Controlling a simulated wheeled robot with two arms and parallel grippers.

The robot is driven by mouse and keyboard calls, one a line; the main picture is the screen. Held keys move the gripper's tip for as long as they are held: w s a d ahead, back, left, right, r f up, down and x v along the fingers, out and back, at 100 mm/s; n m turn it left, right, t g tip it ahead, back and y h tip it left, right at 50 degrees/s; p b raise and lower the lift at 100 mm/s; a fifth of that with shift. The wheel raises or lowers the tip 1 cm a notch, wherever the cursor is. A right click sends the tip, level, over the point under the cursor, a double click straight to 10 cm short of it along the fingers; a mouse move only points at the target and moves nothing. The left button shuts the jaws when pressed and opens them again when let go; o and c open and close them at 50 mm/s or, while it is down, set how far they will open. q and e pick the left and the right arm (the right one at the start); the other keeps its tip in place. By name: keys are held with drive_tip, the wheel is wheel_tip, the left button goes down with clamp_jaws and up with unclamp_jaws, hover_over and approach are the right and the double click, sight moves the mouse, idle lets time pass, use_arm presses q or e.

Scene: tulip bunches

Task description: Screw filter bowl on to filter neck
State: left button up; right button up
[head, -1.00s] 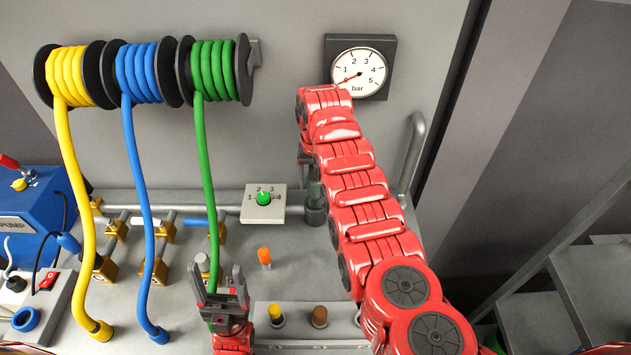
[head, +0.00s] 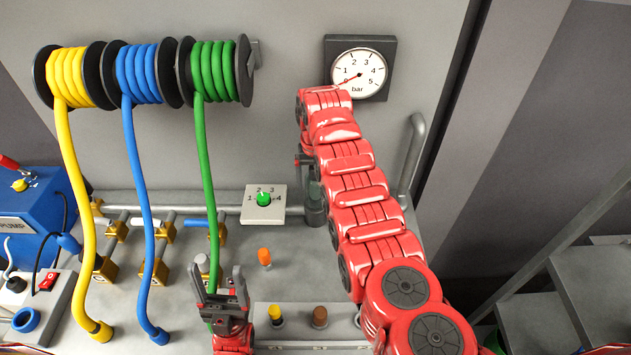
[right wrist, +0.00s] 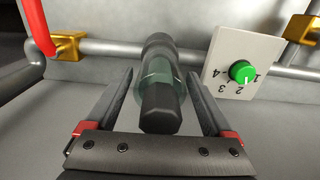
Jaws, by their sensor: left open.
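In the right wrist view, the filter bowl (right wrist: 159,88) is a translucent greenish cylinder with a dark faceted near end. It lines up with the dark filter neck (right wrist: 158,44) on the pipe; I cannot tell whether the threads are engaged. My right gripper (right wrist: 159,76) is open, its fingers on either side of the bowl with gaps showing. In the head view, the bowl (head: 315,191) is partly hidden by my right arm, above the grey neck (head: 316,213). My left gripper (head: 219,278) is open and empty, low in the head view.
A plate with a green dial (head: 264,199) stands close beside the filter. A pressure gauge (head: 358,74) hangs on the wall. Yellow, blue and green hoses (head: 207,150) run down at the left. An orange knob (head: 264,256) stands on the bench near my left gripper.

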drive_tip(key=shift+o, duration=0.6)
drive_tip(key=shift+r, duration=0.15)
wheel_tip(320, 180, up, 9)
drive_tip(key=shift+f, duration=0.1)
wheel_tip(320, 180, up, 8)
drive_tip(key=p, duration=0.5)
